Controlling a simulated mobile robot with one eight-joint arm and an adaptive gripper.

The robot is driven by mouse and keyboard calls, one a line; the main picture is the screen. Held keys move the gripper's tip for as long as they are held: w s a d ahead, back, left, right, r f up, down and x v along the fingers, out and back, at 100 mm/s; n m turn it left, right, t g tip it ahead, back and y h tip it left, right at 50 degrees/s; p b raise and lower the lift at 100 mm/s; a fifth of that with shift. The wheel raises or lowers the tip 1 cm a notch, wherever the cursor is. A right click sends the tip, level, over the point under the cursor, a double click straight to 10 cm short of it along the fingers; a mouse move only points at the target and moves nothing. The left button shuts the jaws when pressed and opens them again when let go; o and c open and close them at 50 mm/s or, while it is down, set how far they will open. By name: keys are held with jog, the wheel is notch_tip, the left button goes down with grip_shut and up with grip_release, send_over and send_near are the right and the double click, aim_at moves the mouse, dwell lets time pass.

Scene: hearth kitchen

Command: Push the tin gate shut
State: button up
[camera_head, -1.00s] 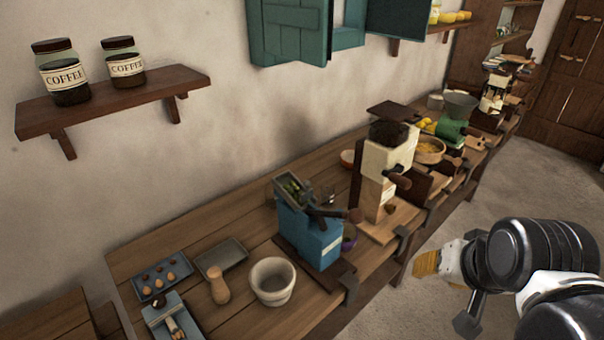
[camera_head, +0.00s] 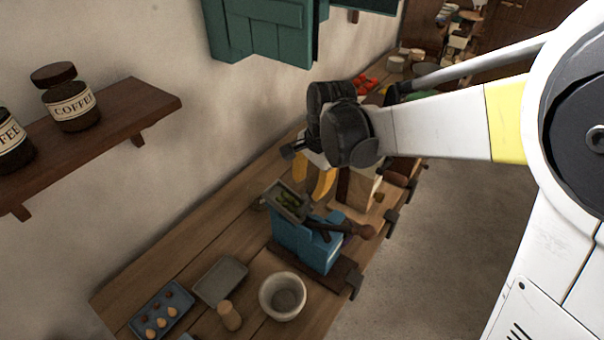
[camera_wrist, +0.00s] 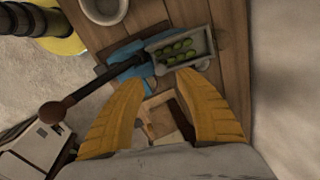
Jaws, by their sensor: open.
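A blue mill (camera_head: 308,245) stands on the bench, with a grey tin hopper (camera_head: 287,200) of green pieces on top and a dark crank with a wooden knob (camera_head: 364,231). The wrist view also shows the hopper (camera_wrist: 205,42), the blue body (camera_wrist: 128,54) and the knob (camera_wrist: 52,112). I cannot pick out a separate tin gate or tell its position. My gripper (camera_head: 309,184) is above the bench, just behind the hopper, fingers pointing down. In the wrist view my gripper (camera_wrist: 158,80) is open and empty, its yellow fingertips close to the hopper's edge. Contact cannot be told.
A wood and cream mill (camera_head: 355,188) stands behind, partly hidden by my arm. A pale bowl (camera_head: 282,297), a wooden pestle (camera_head: 229,315), a grey tray (camera_head: 220,281) and a blue tray (camera_head: 161,309) stand in front. A wall shelf (camera_head: 105,126) holds coffee jars. The floor to the right is clear.

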aim_at(306, 195)
jog(key=f, duration=0.4)
jog(key=w+a+f+b, duration=0.1)
jog(key=f, duration=0.1)
grip_shut()
